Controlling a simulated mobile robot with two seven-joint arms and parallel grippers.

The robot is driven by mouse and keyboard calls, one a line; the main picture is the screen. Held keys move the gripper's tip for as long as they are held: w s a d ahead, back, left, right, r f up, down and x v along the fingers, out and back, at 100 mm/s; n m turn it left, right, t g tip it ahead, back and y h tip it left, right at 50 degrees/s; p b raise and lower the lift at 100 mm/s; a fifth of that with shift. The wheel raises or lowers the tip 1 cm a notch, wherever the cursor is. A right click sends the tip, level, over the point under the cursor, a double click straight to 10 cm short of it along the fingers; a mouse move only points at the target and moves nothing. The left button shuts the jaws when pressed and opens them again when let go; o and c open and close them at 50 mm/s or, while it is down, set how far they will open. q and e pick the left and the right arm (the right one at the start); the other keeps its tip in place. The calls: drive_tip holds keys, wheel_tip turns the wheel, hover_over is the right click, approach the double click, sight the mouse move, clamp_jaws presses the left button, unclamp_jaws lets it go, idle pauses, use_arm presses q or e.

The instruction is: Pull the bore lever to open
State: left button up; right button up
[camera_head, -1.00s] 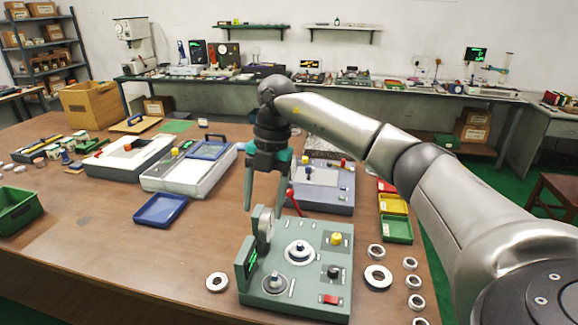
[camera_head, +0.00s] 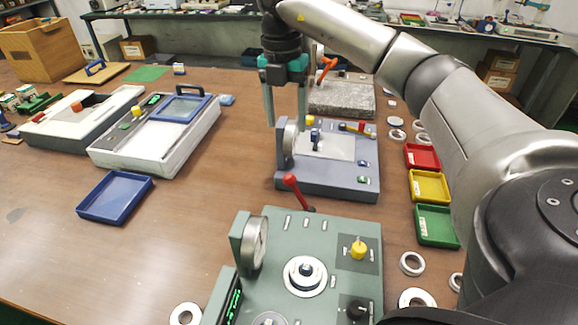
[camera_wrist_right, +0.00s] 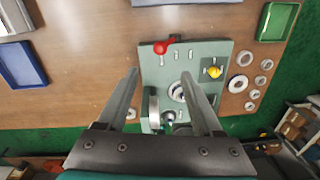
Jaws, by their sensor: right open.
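The green bench device (camera_head: 315,235) stands at the front of the table, with a dial gauge, a round spindle, a yellow knob and a black knob. A lever with a red knob (camera_head: 291,181) rises at its back edge, leaning left; this red lever (camera_wrist_right: 162,46) also shows in the right wrist view. My right gripper (camera_head: 286,118) points down, open and empty, apart from the lever. In the right wrist view its fingers (camera_wrist_right: 160,74) are spread, with the device seen between and beyond them. My left gripper is out of view.
A blue-grey device (camera_head: 325,182) stands behind the green one. Red, yellow and green trays (camera_head: 437,240) and loose metal rings (camera_head: 411,264) lie to the right. A blue tray (camera_head: 115,198) lies left, with bare table between it and the green device.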

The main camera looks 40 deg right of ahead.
approach(290, 175)
drive_tip(key=f, duration=0.3)
drive_tip(key=f+b, duration=0.1)
drive_tip(key=f, duration=0.4)
drive_tip(key=shift+s+f+b, duration=0.25)
drive_tip(key=shift+f+b, duration=0.1)
drive_tip(key=shift+b, duration=0.05)
drive_tip(key=shift+f, duration=0.45)
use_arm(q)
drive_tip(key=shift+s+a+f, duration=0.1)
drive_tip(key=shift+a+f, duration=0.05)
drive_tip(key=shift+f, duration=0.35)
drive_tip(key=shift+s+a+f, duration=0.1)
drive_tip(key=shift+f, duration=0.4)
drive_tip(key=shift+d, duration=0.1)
use_arm(e)
clamp_jaws()
